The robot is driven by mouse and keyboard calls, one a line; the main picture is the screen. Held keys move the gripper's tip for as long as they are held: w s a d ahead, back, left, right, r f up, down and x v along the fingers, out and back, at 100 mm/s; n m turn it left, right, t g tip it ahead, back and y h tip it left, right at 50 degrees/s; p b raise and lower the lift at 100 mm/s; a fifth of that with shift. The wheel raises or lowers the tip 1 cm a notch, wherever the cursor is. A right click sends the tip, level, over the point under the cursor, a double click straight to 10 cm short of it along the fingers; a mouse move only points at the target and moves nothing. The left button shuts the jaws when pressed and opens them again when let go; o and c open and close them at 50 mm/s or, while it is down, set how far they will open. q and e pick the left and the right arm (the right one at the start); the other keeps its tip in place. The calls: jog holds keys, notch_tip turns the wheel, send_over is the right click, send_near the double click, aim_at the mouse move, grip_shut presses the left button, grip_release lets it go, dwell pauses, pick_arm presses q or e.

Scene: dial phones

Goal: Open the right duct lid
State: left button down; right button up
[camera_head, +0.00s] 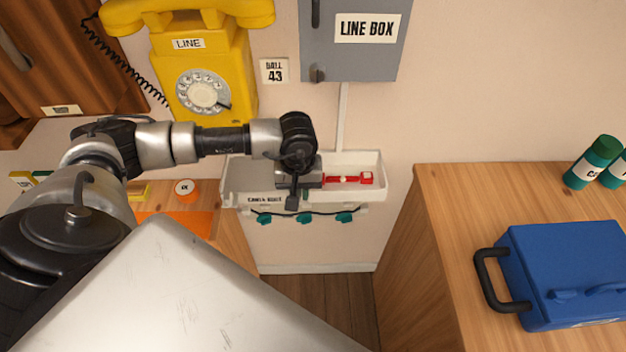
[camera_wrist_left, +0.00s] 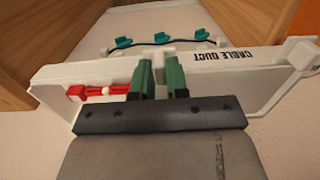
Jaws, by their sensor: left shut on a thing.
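The white cable duct (camera_head: 375,190) is fixed low on the wall, with a "CABLE DUCT" label on its front. Its right part looks open from above, and a red bar with a small pale knob (camera_head: 345,180) shows inside. My left gripper (camera_head: 304,187) reaches down at the middle of the duct, left of the red bar. In the left wrist view its green fingers (camera_wrist_left: 160,82) are close together on a narrow white part at the duct. The fingers hide much of this part, so I cannot tell if it is the right lid. My right gripper is out of view.
A teal-clipped cable (camera_head: 305,218) hangs under the duct. A grey line box (camera_head: 350,60) and a yellow dial phone (camera_head: 205,85) are above. A wooden counter with a blue case (camera_head: 570,275) stands right. An orange mat (camera_head: 185,222) lies left.

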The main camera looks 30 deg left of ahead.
pick_arm(q)
jog(key=c, duration=1.1)
grip_release()
notch_tip(320, 180, up, 11)
jog(key=shift+f+b, duration=0.1)
jog(key=shift+b, duration=0.55)
